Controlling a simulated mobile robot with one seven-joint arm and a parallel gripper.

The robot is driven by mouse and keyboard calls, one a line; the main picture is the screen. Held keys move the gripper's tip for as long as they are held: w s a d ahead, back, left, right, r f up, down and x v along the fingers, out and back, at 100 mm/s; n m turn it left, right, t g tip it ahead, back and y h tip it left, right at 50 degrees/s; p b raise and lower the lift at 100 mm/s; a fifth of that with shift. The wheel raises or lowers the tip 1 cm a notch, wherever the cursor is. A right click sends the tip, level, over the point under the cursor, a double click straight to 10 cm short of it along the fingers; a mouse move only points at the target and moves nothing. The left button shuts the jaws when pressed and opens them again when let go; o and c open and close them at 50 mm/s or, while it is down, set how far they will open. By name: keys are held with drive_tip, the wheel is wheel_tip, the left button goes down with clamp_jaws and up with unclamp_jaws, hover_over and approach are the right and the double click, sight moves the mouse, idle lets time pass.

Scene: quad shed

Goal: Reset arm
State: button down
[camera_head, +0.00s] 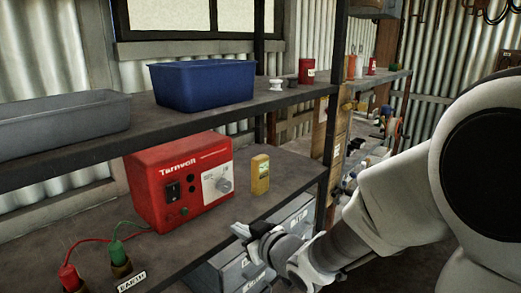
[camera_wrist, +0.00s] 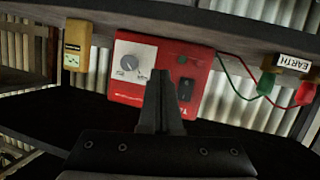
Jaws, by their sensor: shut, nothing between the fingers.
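My gripper (camera_head: 246,236) is shut and empty. In the head view it is at the front edge of the lower shelf, in front of and to the right of the red power unit (camera_head: 180,180). In the wrist view the shut fingers (camera_wrist: 161,90) point toward the red unit (camera_wrist: 155,75), which appears upside down there and is partly hidden behind them. My arm reaches in from the right side of the head view. I cannot tell whether the fingertips touch anything, but no contact shows.
A yellow meter (camera_head: 260,174) stands on the lower shelf (camera_head: 285,172). Red and green clamps (camera_head: 70,277) sit at the left with an EARTH label (camera_head: 132,281). The upper shelf holds a blue bin (camera_head: 202,85) and a grey tray (camera_head: 60,120). Grey drawers (camera_head: 240,262) are below.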

drive_tip(key=s+d+r+m+g+h, duration=0.1)
drive_tip(key=s+d+r+m+h, duration=0.2)
drive_tip(key=d, duration=0.5)
drive_tip(key=s+d+r+m+h, duration=0.1)
drive_tip(key=s+d+m+h, duration=0.1)
drive_tip(key=d+h, duration=0.4)
drive_tip(key=s+d+r+m+g, duration=0.1)
drive_tip(key=s+d+m+g, duration=0.15)
drive_tip(key=s, duration=0.65)
drive_tip(key=s+d+r+m+g, duration=0.15)
drive_tip(key=s+d, duration=0.25)
drive_tip(key=s, duration=0.4)
wheel_tip(320, 180, up, 11)
drive_tip(key=p, duration=1.2)
drive_tip(key=shift+s+a+r+g, duration=0.2)
drive_tip(key=shift+s+a+g, duration=0.05)
drive_tip(key=shift+s+g, duration=0.2)
drive_tip(key=shift+a, duration=0.1)
